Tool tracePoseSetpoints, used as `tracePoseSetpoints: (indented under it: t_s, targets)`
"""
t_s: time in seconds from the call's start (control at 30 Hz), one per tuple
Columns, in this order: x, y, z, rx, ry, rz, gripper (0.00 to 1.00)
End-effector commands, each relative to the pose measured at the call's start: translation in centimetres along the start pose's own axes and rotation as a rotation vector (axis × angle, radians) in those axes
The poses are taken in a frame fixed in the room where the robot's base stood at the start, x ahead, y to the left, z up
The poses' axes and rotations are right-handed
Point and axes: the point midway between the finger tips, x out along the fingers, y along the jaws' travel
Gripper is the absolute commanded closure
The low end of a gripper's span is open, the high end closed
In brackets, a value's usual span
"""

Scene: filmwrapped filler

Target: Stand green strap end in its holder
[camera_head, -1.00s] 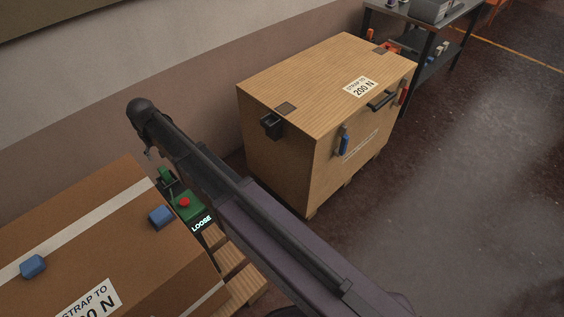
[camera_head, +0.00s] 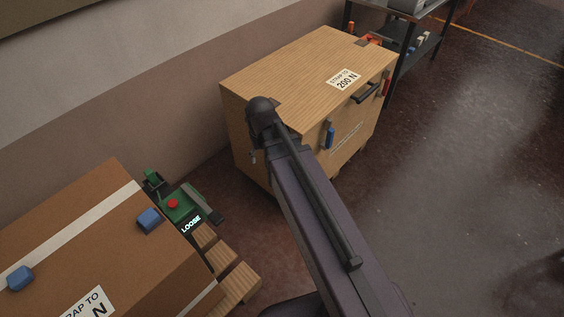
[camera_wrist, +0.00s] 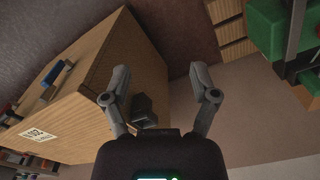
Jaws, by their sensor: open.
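My gripper (camera_wrist: 160,84) is open and empty in the wrist view, its two fingers spread apart. Beyond the fingers is the side of a wooden crate (camera_wrist: 95,85), with a black bracket-like holder (camera_wrist: 145,110) on it, close beside the left finger in the picture. In the head view my arm's end covers that corner of the crate (camera_head: 300,70), and the holder is hidden. A green device (camera_head: 180,208) with a red button and a "LOOSE" display stands by the cardboard box; its green body (camera_wrist: 278,35) also shows at the wrist view's upper right. I cannot pick out a separate green strap end.
A cardboard box (camera_head: 90,245) with a pale strap and blue corner pieces (camera_head: 149,220) stands at the left on a wooden pallet (camera_head: 232,285). A shelf table (camera_head: 425,45) is behind; the right floor is clear.

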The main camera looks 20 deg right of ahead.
Motion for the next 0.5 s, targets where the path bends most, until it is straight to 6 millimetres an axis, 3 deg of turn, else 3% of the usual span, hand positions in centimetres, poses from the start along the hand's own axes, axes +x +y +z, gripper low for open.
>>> tracePoseSetpoints:
  t_s: [0.03, 0.2, 0.5]
  targets:
    - [0.0, 1.3, 1.6, 0.024, -0.004, 0.0, 0.24]
    - [-0.1, 3.8, 4.0, 0.07, -0.015, 0.0, 0.24]
    - [-0.1, 4.5, 4.7, 0.086, -0.019, 0.0, 0.24]
